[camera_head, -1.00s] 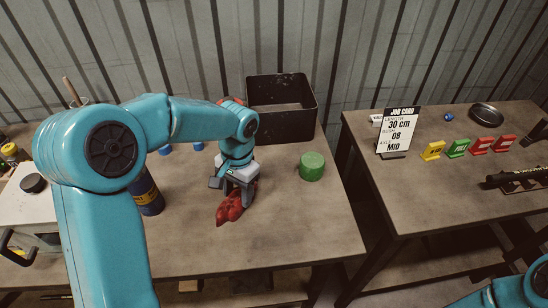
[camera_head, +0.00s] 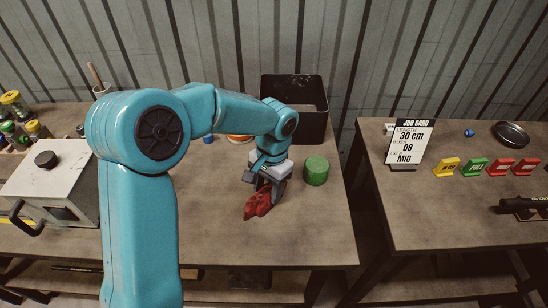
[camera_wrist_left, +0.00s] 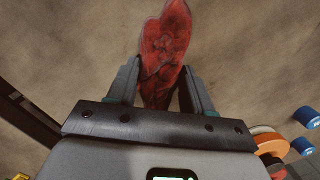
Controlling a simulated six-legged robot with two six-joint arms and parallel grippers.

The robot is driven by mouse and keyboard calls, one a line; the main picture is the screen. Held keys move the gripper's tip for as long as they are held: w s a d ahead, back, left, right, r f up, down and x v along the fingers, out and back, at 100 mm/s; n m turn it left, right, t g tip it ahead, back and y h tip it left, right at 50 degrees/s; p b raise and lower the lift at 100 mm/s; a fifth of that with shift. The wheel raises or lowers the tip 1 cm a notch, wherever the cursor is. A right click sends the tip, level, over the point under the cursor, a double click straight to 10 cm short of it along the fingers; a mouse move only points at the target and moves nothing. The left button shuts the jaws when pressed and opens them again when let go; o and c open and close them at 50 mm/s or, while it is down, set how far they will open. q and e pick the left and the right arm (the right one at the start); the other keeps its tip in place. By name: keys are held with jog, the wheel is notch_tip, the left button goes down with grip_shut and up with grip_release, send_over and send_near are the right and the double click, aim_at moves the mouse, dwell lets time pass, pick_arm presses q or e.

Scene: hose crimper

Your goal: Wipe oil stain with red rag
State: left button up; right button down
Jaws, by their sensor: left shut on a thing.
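The red rag (camera_head: 257,204) is a crumpled cloth at or just above the wooden table's top. My left gripper (camera_head: 266,189) is shut on it, with the cloth sticking out past the fingers. In the left wrist view the rag (camera_wrist_left: 166,38) runs up from between the two fingers of the gripper (camera_wrist_left: 158,84). I cannot tell whether the rag touches the table. I cannot make out an oil stain in either view. My right gripper is not in view.
A green cylinder (camera_head: 316,170) stands close right of my gripper. A black bin (camera_head: 295,109) is behind it. A white-grey machine (camera_head: 55,178) stands at left. A second table (camera_head: 450,214) at right holds a job card (camera_head: 410,141) and coloured tags.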

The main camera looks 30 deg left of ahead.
pick_arm(q)
jog(key=shift+w+d+r, duration=0.1)
jog(key=shift+d+r, duration=0.1)
jog(key=shift+r+p, duration=0.45)
jog(key=shift+r, duration=0.4)
jog(key=shift+s+a+r+p, duration=0.2)
jog(key=shift+a+r+p, duration=0.1)
jog(key=shift+r+p, duration=0.15)
notch_tip(320, 180, up, 2)
jog(key=shift+w+d+r+p, duration=0.1)
jog(key=shift+w+d+p, duration=0.05)
jog(key=shift+p, duration=0.7)
notch_tip(320, 180, up, 2)
jog(key=shift+r+p, duration=0.15)
jog(key=shift+p, duration=0.65)
jog(key=shift+r, duration=0.25)
